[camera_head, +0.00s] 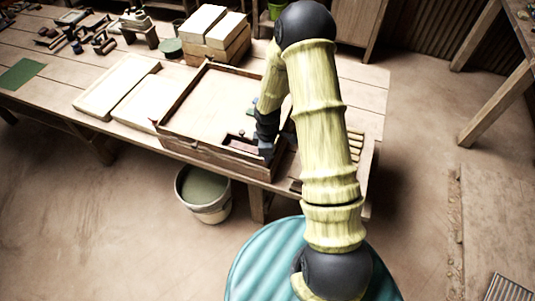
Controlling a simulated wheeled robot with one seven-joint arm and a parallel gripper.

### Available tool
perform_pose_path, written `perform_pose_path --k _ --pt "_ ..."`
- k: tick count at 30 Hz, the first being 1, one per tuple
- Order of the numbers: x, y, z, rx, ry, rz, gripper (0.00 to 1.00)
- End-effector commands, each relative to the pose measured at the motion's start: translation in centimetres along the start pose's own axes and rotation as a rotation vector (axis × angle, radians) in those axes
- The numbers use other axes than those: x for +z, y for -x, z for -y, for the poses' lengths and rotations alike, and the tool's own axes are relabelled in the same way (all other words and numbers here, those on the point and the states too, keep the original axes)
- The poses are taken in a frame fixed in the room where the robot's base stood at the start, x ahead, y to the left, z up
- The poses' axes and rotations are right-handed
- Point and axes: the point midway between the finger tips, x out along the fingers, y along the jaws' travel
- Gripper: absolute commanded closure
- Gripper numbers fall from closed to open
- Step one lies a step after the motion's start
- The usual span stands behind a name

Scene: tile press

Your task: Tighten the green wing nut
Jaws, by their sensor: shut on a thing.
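My gripper (266,148) is small and dark in the head view, low over the front right corner of the wooden tile press frame (185,146). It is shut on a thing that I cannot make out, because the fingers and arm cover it. I cannot pick out the green wing nut; that corner is partly hidden. A small reddish block (241,146) lies just left of the fingers, inside the frame's front right corner.
The wooden workbench (365,92) carries pale slabs (118,85), stacked boxes (213,30) and dark tools (100,43) at the back left. A slatted rack (355,145) lies right of my arm. A bucket (204,207) stands on the floor before the bench.

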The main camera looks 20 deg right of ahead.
Motion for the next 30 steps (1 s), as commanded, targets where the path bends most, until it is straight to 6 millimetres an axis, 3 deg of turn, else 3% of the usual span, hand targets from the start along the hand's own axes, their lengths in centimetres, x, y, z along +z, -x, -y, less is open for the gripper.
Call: perform_pose_path --k 12,28,29,30 --pt "-0.09 0.07 -0.13 0.004 -0.232 -0.002 1.0" --pt "-0.09 0.13 -0.14 0.004 -0.264 -0.003 1.0" --pt "-0.09 0.13 -0.14 0.004 -0.264 -0.003 0.78" --pt "-0.09 0.13 -0.14 0.004 -0.264 -0.003 0.7"
